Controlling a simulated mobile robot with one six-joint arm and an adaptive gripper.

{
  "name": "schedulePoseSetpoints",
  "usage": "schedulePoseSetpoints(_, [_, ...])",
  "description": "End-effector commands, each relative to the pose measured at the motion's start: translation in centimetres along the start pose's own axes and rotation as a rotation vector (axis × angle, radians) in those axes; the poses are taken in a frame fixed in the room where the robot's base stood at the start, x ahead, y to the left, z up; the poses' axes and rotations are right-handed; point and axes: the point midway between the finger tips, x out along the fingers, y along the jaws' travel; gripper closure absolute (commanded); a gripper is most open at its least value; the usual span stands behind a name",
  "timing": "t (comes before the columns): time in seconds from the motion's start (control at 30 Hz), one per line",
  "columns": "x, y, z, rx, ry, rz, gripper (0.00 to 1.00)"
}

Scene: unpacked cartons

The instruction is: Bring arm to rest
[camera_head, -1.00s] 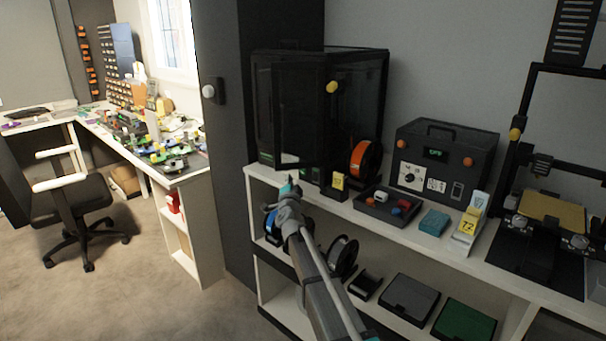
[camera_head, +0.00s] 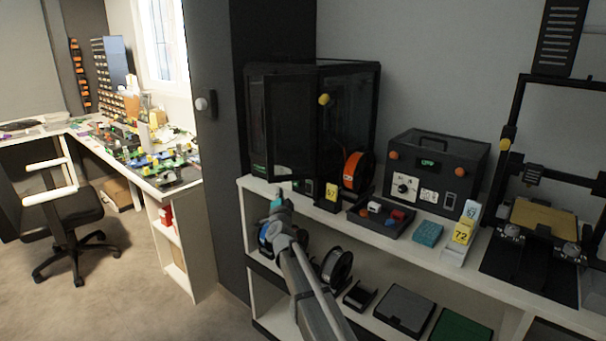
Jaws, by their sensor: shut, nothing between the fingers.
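My arm (camera_head: 308,290) reaches up from the bottom of the picture toward the white shelf unit. My gripper (camera_head: 277,194) is at its far end, in front of the shelf's top edge and below the dark enclosed cabinet (camera_head: 285,125). The gripper is small in the view and looks shut, with nothing seen in it. Part of the lower shelf and a blue spool (camera_head: 264,236) are partly hidden behind the arm.
The white shelf (camera_head: 375,236) carries an orange spool (camera_head: 357,171), a black tray (camera_head: 380,217), a dark control box (camera_head: 437,171) and a printer (camera_head: 540,222). Below are a dark spool (camera_head: 337,266) and flat boxes. Open floor (camera_head: 130,290) lies left, with an office chair (camera_head: 65,215).

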Motion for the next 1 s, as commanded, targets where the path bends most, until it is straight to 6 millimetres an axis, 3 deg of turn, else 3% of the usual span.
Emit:
schedulePoseSetpoints(0.27, [-2.3,1.9,-0.2,-0.091,-0.141,0.029,1.0])
schedulePoseSetpoints(0.47, [-5.8,4.9,-0.4,-0.211,-0.335,0.087,1.0])
schedulePoseSetpoints(0.77, [-13.2,10.7,-1.2,-0.389,-0.643,0.227,1.0])
schedulePoseSetpoints(1.0, [-20.7,15.5,-3.0,-0.507,-0.885,0.377,1.0])
